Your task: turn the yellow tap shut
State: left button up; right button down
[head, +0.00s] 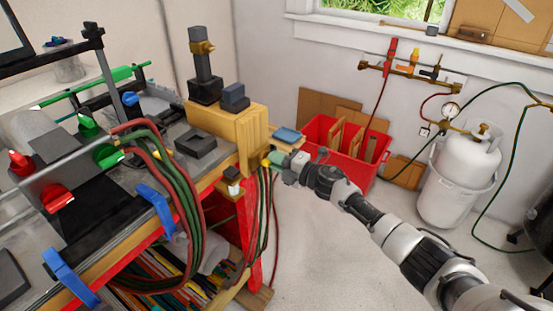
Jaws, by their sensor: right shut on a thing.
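My right arm reaches in from the lower right. Its gripper (272,160) is at the bench's right end, beside the wooden block, and is shut on a small yellow-green piece (265,161). The jaws hide much of this piece, so I cannot tell for sure whether it is a tap. My right gripper is well apart from that manifold. My left gripper is not in view.
The bench at left carries glass-working gear with red knobs (57,197), green knobs and blue clamps (156,212). Red and green hoses (172,190) hang over its edge, close to my gripper. A red crate (355,145) and white gas cylinder (456,180) stand behind my arm.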

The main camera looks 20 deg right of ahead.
dwell(0.4)
jog(key=c, duration=1.1)
grip_release()
jog(key=b+v, duration=0.1)
jog(key=v, duration=0.9)
jog(key=shift+s+d, duration=0.3)
jog(key=shift+f, duration=0.1)
